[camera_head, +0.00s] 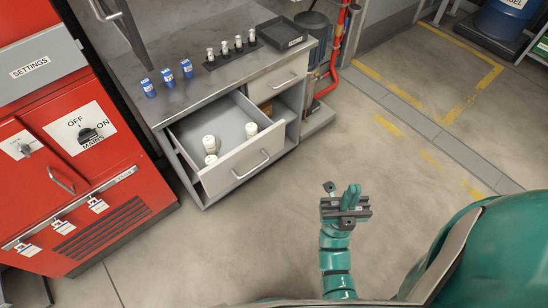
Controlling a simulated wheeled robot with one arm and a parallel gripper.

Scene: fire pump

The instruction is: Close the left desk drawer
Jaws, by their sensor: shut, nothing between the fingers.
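The left desk drawer (185,134) stands pulled out of the grey desk (160,104). Several white cylindrical items (209,143) stand inside it. The drawer's front has a silver bar handle (251,166). My gripper (342,191) is at the end of my teal arm, to the right of the drawer front and nearer to me, over the open floor. It is shut and empty, and apart from the drawer. The back of the drawer is hidden under the desktop.
A closed right drawer (276,85) is beside the open one. Blue containers (167,75), several small bottles (238,45) and a black tray (281,33) are on the desktop. A red cabinet (130,174) stands left. The floor (290,220) before the drawer is clear.

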